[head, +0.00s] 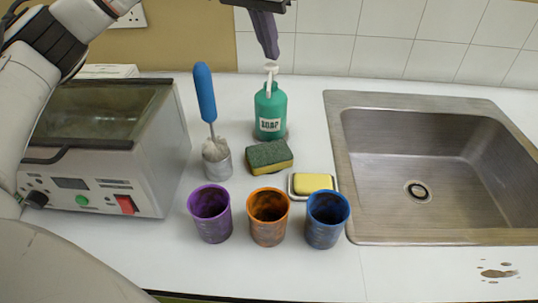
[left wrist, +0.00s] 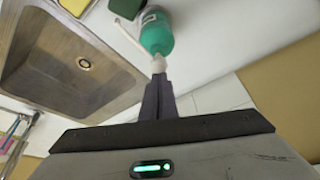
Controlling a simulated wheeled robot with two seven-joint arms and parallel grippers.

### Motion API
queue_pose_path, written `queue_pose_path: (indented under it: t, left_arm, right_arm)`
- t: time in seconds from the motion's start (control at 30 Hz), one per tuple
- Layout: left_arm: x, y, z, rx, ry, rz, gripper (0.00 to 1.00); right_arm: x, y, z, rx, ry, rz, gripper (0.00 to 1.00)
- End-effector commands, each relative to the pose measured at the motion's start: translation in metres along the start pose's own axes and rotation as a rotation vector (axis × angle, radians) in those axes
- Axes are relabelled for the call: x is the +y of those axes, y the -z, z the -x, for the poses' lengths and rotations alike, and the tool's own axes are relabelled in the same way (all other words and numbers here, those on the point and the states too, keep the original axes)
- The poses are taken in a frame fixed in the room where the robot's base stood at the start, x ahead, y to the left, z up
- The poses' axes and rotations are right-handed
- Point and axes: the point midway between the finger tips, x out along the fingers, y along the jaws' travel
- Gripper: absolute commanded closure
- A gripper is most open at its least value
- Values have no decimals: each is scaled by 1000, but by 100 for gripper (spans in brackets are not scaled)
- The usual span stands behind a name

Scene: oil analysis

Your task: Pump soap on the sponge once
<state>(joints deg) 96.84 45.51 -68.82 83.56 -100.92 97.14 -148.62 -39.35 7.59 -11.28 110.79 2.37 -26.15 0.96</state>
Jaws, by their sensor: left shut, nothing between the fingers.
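A green soap bottle (head: 270,110) with a white pump head (head: 271,69) and a "SOAP" label stands upright at the back of the counter. A sponge (head: 269,157), dark green on top and yellow below, lies on the counter just in front of it. My left gripper (head: 272,54) is shut and empty, pointing down right above the pump head; I cannot tell whether it touches. In the left wrist view the fingertips (left wrist: 158,80) meet the white pump head (left wrist: 158,64), with the green bottle (left wrist: 157,33) beyond. My right gripper is not in view.
A steel sink (head: 440,238) is at the right. Purple (head: 211,228), orange (head: 268,231) and blue (head: 326,232) cups stand in front. A yellow soap bar (head: 313,183) lies in a dish. A blue-handled brush (head: 205,92) stands in a holder left of the bottle, beside a grey machine (head: 150,165).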

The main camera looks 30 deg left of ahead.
Motion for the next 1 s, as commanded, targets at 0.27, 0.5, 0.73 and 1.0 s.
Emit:
queue_pose_path:
  t: [0.27,0.5,0.73,1.0]
  left_arm:
    - [0,-4,-9,-1,0,0,100]
    - [0,-8,-17,-2,0,0,100]
    - [0,-11,-26,-5,1,0,100]
    - [0,-11,-25,-8,1,0,100]
  right_arm:
    - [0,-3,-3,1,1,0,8]
    - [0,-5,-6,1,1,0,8]
    - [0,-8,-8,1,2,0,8]
    - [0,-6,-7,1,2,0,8]
